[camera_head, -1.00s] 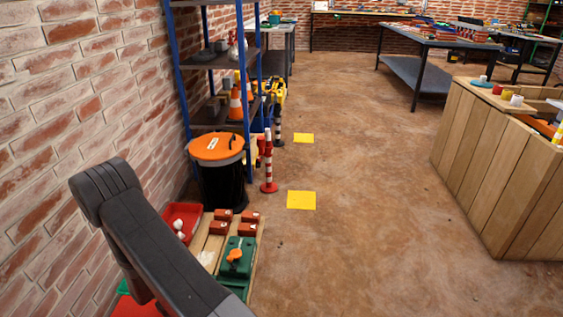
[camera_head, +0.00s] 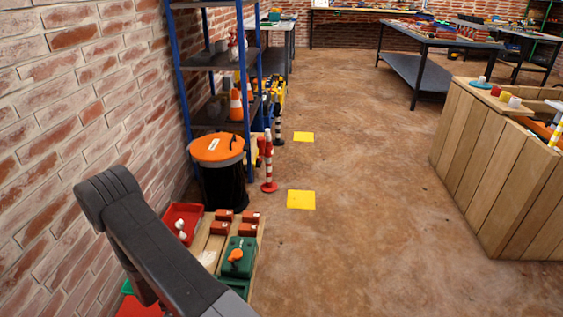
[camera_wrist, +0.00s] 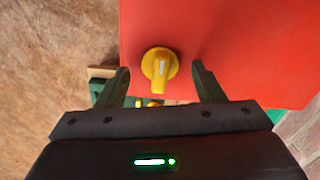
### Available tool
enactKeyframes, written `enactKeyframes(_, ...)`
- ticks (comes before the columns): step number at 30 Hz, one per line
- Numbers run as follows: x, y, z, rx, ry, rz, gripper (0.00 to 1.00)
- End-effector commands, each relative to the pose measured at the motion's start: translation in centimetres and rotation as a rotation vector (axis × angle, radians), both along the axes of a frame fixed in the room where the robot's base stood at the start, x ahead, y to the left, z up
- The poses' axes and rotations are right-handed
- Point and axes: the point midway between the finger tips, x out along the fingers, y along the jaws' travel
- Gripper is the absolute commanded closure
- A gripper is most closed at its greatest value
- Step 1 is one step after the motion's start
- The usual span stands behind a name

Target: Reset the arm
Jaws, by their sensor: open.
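In the wrist view my gripper (camera_wrist: 160,85) is open, its two dark fingers apart with nothing held between them. Past the fingertips is a yellow rotary knob (camera_wrist: 159,66) with a pale mark, on a red panel (camera_wrist: 235,50). The knob appears between the fingers in the picture; I cannot tell the gap to it. In the head view my dark arm crosses the lower left, and its gripper end is out of that picture. A red surface (camera_head: 138,307) shows at the bottom left, partly hidden by my arm.
A wooden board with a green box (camera_head: 238,258), red blocks and a red tray (camera_head: 183,222) lies beside my arm. Behind it stand an orange-lidded black bin (camera_head: 218,175), a red-white post (camera_head: 268,165) and shelves. A brick wall is close left. Open floor lies right, before a wooden counter (camera_head: 490,170).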

Motion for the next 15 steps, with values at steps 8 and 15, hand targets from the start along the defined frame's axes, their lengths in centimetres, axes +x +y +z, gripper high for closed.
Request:
enactKeyframes(8, -0.03, -0.04, 0.09, 0.0, 0.0, -0.16, 0.38)
enactKeyframes(15, -0.03, -0.03, 0.0, 0.0, 0.0, -0.203, 0.38)
